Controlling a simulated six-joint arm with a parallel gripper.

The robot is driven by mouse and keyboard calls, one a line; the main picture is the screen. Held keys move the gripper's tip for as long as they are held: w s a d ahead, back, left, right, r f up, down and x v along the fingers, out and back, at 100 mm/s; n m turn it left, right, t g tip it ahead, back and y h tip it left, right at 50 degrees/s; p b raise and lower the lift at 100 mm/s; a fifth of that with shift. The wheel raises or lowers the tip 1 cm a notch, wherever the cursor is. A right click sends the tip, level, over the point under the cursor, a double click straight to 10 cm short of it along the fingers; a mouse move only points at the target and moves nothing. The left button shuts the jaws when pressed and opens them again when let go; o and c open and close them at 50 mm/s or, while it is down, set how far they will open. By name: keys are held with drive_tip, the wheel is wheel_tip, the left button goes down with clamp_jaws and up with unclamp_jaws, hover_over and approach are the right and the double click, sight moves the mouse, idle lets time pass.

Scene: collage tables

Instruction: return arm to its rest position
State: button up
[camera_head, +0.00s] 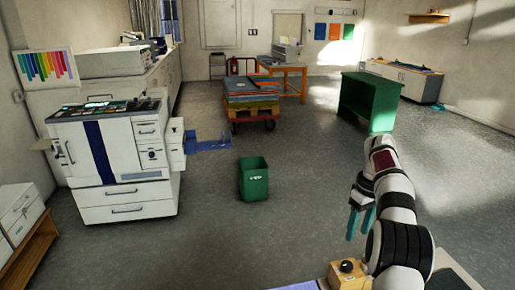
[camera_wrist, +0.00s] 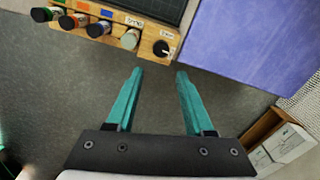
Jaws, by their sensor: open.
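My gripper (camera_head: 360,216) hangs at the right of the head view, with its teal fingers pointing down beside my white and black arm. In the wrist view my gripper (camera_wrist: 160,75) shows its two teal fingers spread apart with nothing between them. A wooden rack (camera_wrist: 115,26) with several small bottles and a black knob lies beyond the fingertips in the wrist view. The rack's end with a black knob (camera_head: 347,267) shows at the bottom of the head view, below the gripper and apart from it.
A blue-purple surface (camera_wrist: 245,40) lies right of the fingers in the wrist view. A large white printer (camera_head: 115,150) stands at left, a green bin (camera_head: 254,180) mid-floor, a loaded cart (camera_head: 250,100) behind it, and a green table (camera_head: 370,95) at right. Open floor lies between them.

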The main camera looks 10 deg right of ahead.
drive_tip(key=s+a+r+m, duration=0.1)
drive_tip(key=s+a+r, duration=0.3)
drive_tip(key=a, duration=0.4)
drive_tip(key=s+a+r+m, duration=0.2)
drive_tip(key=s+a+r, duration=0.1)
drive_tip(key=a, duration=0.5)
drive_tip(key=s+a+f+m, duration=0.1)
drive_tip(key=s+a, duration=0.3)
drive_tip(key=s, duration=0.4)
drive_tip(key=s+a+f+m+y, duration=0.1)
drive_tip(key=s+a+f+m, duration=0.1)
drive_tip(key=s+a, duration=0.3)
drive_tip(key=s+a+f+m, duration=0.2)
drive_tip(key=s+a, duration=0.3)
drive_tip(key=s, duration=0.7)
drive_tip(key=shift+s+a+f+y, duration=0.25)
drive_tip(key=shift+s+f+y, duration=0.1)
drive_tip(key=shift+f, duration=0.15)
